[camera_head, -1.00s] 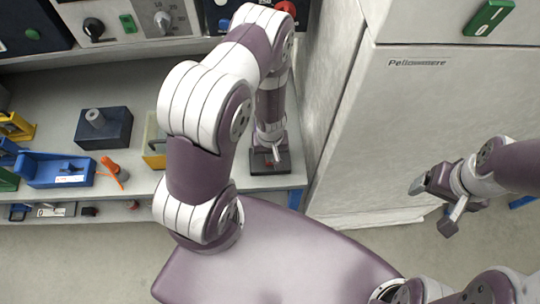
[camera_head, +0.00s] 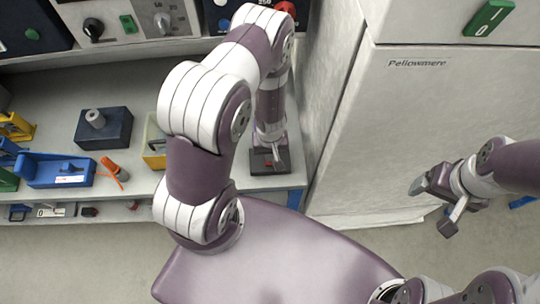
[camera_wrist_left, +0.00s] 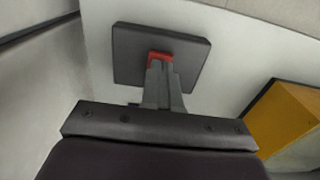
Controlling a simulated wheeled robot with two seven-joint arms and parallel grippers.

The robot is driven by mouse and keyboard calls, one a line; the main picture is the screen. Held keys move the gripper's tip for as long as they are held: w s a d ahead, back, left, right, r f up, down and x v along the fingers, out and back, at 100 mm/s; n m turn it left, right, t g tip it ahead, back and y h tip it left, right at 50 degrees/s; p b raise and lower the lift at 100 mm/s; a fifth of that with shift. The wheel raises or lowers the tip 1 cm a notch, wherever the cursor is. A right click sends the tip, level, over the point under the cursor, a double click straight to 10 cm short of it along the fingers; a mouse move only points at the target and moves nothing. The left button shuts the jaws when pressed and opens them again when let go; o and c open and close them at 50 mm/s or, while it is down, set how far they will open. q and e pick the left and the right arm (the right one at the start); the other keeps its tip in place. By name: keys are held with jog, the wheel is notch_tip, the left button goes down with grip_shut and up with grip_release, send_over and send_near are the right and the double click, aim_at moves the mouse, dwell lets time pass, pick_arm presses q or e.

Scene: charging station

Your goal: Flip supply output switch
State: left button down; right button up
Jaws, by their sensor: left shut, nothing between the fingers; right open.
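The supply output switch appears to be a dark square box with a red rocker (camera_wrist_left: 160,58), on the right end of the bench. In the head view the box (camera_head: 285,163) shows below my left gripper (camera_head: 274,158). In the left wrist view my left gripper (camera_wrist_left: 158,72) is shut, with nothing in it. Its fingertips overlap the near part of the red rocker; whether they touch it I cannot tell. The fingers hide part of the rocker. My right gripper (camera_head: 434,203) is open and empty in front of the white cabinet.
The bench (camera_head: 138,72) carries a dark blue block (camera_head: 104,128), a blue tray (camera_head: 52,172), an orange-handled tool (camera_head: 112,168) and a yellow box (camera_head: 154,142). The white cabinet (camera_head: 440,110) stands close to the right of the bench. It has a green switch (camera_head: 488,17).

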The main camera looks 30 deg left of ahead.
pick_arm(q)
jog(key=shift+f+b, duration=0.85)
jog(key=shift+f, duration=0.1)
dwell(0.7)
jog(key=shift+r, duration=0.1)
notch_tip(320, 180, up, 7)
jog(key=p, duration=0.6)
jog(key=shift+p, duration=0.4)
